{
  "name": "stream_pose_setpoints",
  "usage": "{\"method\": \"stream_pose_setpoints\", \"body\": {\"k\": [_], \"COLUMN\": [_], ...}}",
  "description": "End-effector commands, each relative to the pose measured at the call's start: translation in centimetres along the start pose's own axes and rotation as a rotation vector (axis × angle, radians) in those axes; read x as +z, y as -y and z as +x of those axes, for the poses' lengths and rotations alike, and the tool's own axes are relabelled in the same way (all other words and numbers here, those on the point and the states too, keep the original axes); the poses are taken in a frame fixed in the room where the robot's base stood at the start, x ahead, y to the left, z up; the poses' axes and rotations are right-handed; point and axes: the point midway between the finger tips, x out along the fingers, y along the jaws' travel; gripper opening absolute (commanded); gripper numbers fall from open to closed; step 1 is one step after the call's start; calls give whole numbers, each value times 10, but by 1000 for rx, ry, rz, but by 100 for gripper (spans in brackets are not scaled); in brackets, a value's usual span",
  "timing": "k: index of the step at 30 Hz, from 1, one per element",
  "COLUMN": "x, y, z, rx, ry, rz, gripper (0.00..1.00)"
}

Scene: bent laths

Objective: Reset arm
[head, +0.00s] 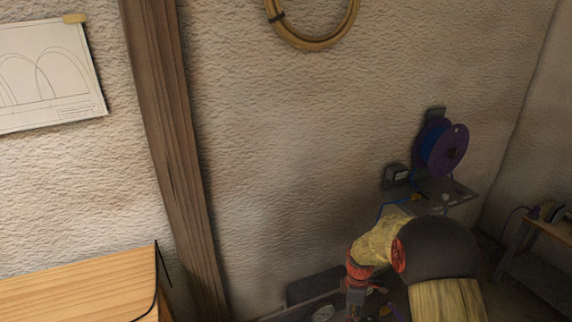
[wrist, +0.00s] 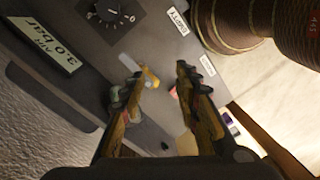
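My gripper (wrist: 160,72) is open in the wrist view, its two worn yellow-brown fingers apart over a dark grey surface. I see nothing held between them. A small yellow and whitish item (wrist: 148,78) shows beyond the fingertips, and I cannot tell how far below it lies. In the head view my arm is bent at the lower right, in a yellow sleeve with a dark joint. Its reddish wrist end points down to my gripper (head: 356,300), over a dark bench by the wall; the fingertips are unclear there.
The dark panel carries a dial (wrist: 108,12) and a "3.0 bar" plate (wrist: 48,50). A brown ribbed cylinder (wrist: 250,22) is close on the right. In the head view a purple reel (head: 452,150) hangs above a small shelf (head: 455,195); a wooden post (head: 172,140) stands left.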

Motion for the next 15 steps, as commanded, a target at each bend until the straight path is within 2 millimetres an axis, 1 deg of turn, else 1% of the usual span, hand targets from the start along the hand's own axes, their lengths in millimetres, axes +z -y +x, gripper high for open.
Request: {"method": "stream_pose_setpoints", "body": {"k": [1, 2, 5, 8, 9, 15], "x": [2, 4, 8, 12, 14, 23], "y": [11, 19, 44, 73, 85, 142], "z": [-8, -13, -39, -72, -87, -149], "rx": [-8, -13, -17, -3, 6, 59], "ry": [2, 4, 7, 2, -3, -49], "rz": [102, 167, 384, 601, 684, 1008], "gripper": [32, 32, 32, 32, 32, 32]}}
